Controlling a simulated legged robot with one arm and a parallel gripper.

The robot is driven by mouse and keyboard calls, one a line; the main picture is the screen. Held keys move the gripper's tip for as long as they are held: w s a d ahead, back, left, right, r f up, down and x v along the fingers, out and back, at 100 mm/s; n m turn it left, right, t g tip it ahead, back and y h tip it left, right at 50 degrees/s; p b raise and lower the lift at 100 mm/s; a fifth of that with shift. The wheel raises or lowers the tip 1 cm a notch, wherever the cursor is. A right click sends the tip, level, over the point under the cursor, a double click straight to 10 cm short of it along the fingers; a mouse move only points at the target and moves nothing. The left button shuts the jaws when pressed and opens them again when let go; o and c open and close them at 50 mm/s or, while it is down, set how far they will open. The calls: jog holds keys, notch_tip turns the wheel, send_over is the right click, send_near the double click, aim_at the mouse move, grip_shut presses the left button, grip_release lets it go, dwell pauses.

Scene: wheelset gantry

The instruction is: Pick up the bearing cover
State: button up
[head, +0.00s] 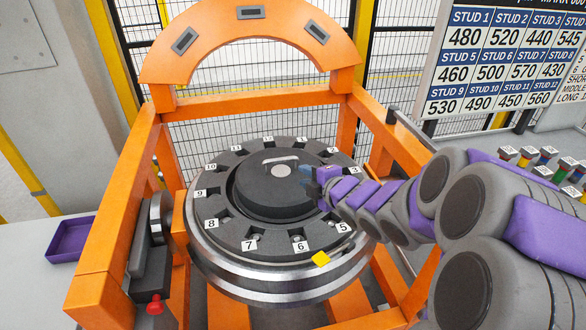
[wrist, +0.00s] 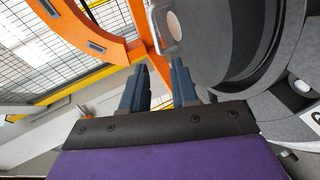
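The bearing cover (head: 262,192) is a dark grey round disc with a light bar handle (head: 280,160) and a pale round spot on top. It sits in the middle of the numbered ring (head: 214,222). In the wrist view the cover (wrist: 205,50) fills the upper right, and its handle (wrist: 154,32) shows at the top, beyond the fingertips. My gripper (head: 310,178) is over the right part of the cover in the head view, right of the handle. In the wrist view my gripper (wrist: 157,78) has its two blue fingers apart, with nothing between them.
An orange frame (head: 120,215) with an arch (head: 250,28) surrounds the wheel. A purple tray (head: 72,238) lies on the left bench. Coloured studs (head: 545,158) stand at right below a stud-length board (head: 500,60). A yellow tab (head: 320,259) is at the ring's front edge.

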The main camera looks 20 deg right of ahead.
aim_at(281, 161)
jog(key=shift+w+d+p, duration=0.35)
jog(key=shift+d, duration=0.2)
jog(key=shift+w+a+f+p, duration=0.25)
jog(key=shift+w+a+p, duration=0.65)
jog(key=shift+w+p, duration=0.25)
jog(key=shift+w+a+f+p, duration=0.1)
jog(key=shift+w+a+p, duration=0.2)
jog(key=shift+p, duration=0.65)
jog(key=shift+w+d+f+p, duration=0.3)
jog(key=shift+w+d+p, duration=0.25)
jog(key=shift+p, duration=0.4)
jog(key=shift+w+d+f, duration=0.1)
jog(key=shift+w+f, duration=0.1)
jog(key=shift+w, duration=0.05)
jog(key=x, duration=0.3)
jog(key=a+b+x, duration=0.1)
jog(key=x, duration=0.2)
jog(key=shift+w+d+f+b, duration=0.2)
jog(key=shift+w+b, duration=0.2)
jog(key=shift+w, duration=0.3)
jog(key=b+x, duration=0.1)
jog(key=x, duration=0.3)
jog(key=shift+d+r, duration=0.15)
jog(key=shift+r, duration=0.05)
jog(key=shift+w+f, duration=0.15)
jog(key=shift+w, duration=0.15)
